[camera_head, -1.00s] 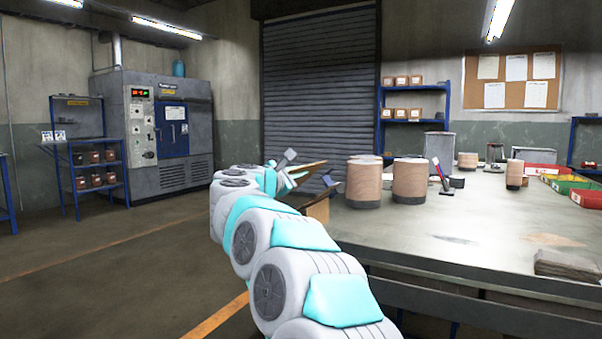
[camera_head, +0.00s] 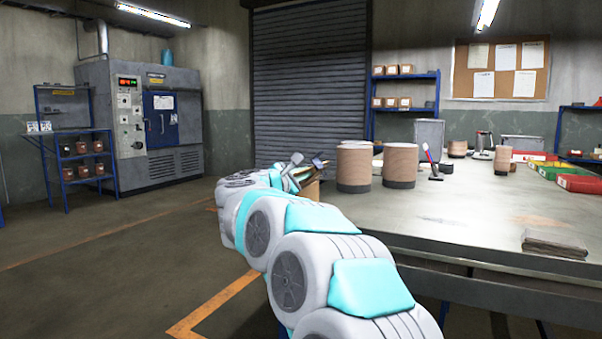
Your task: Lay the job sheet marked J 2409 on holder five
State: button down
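My gripper (camera_head: 306,162) is at the end of my grey and turquoise arm, by the left end of the workbench. It is small and partly hidden by my arm; I cannot tell whether its fingers are open or shut, or whether they hold anything. A brown piece (camera_head: 309,190) shows just below it, mostly covered. Several white sheets hang on the cork board (camera_head: 459,68) at the back right, but their marks are too small to read. Two small white cards (camera_head: 39,127) stand on the left blue rack. I cannot make out the sheet J 2409 or holder five.
The workbench (camera_head: 470,221) bears brown drums (camera_head: 400,160), a folded grey stack (camera_head: 554,243) and coloured bins (camera_head: 581,183). A grey oven cabinet (camera_head: 187,139) and a blue rack (camera_head: 84,172) stand at the left. The floor between them and the bench is clear.

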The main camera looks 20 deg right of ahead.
jog(key=shift+s+d+f+b, duration=0.1)
jog(key=shift+f+b, duration=0.15)
jog(key=shift+b, duration=0.3)
jog(key=c, duration=1)
grip_release()
jog(key=b+v, duration=0.1)
jog(key=v, duration=0.5)
jog(key=shift+s+a+b, duration=0.1)
jog(key=shift+a+b, duration=0.15)
jog(key=shift+b, duration=0.05)
jog(key=shift+s+a+r, duration=0.1)
jog(key=shift+s+a, duration=0.35)
jog(key=shift+a, duration=0.1)
